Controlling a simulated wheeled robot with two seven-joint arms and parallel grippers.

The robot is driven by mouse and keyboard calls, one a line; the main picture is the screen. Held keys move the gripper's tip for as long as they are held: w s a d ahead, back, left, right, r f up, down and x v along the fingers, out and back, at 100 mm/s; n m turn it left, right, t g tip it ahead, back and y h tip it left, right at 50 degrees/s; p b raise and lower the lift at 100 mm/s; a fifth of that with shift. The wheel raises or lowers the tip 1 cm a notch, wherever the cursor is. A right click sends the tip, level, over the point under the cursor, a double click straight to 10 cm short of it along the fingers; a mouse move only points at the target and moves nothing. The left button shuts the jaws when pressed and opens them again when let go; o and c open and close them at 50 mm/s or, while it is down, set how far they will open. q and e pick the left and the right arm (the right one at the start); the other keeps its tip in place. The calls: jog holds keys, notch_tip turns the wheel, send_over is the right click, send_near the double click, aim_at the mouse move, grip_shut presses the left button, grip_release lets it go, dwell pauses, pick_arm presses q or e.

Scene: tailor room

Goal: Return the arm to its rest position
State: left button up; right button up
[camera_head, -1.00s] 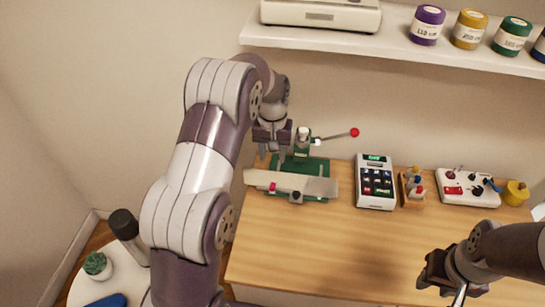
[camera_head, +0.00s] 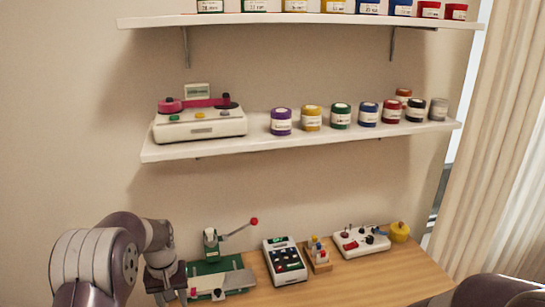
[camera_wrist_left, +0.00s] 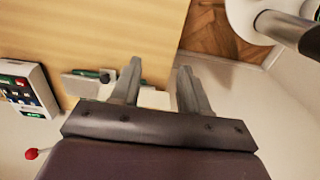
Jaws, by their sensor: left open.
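My left arm comes in at the lower left of the head view. Its gripper (camera_head: 168,284) is beside the left end of a green press (camera_head: 206,266) with a red-knobbed lever. In the left wrist view the two fingers of my left gripper (camera_wrist_left: 157,84) are spread apart with nothing held between them. A pale plate (camera_wrist_left: 80,86) of the press shows beside the fingers, partly hidden by the gripper. My right arm (camera_head: 497,290) shows only as a link at the lower right of the head view; its gripper is out of view.
The wooden table (camera_head: 345,282) carries a keypad device (camera_head: 285,262), a small peg stand (camera_head: 318,255), a white control box (camera_head: 360,242) and a yellow pot (camera_head: 399,232). A shelf (camera_head: 270,143) above holds a white machine (camera_head: 200,123) and several jars. The table's front middle is clear.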

pick_arm(q)
jog(key=s+d+r+m, duration=0.1)
jog(key=s+d+r, duration=0.1)
jog(key=s, duration=0.9)
jog(key=s+d+r+m+t, duration=0.1)
jog(key=s+d, duration=0.3)
jog(key=s, duration=0.7)
jog(key=shift+s+d+r+m, duration=0.15)
jog(key=shift+d+r+m, duration=0.1)
jog(key=shift+r+m, duration=0.3)
pick_arm(e)
jog(key=shift+s, duration=0.3)
pick_arm(q)
jog(key=shift+f, duration=0.15)
pick_arm(e)
jog(key=shift+w, duration=0.15)
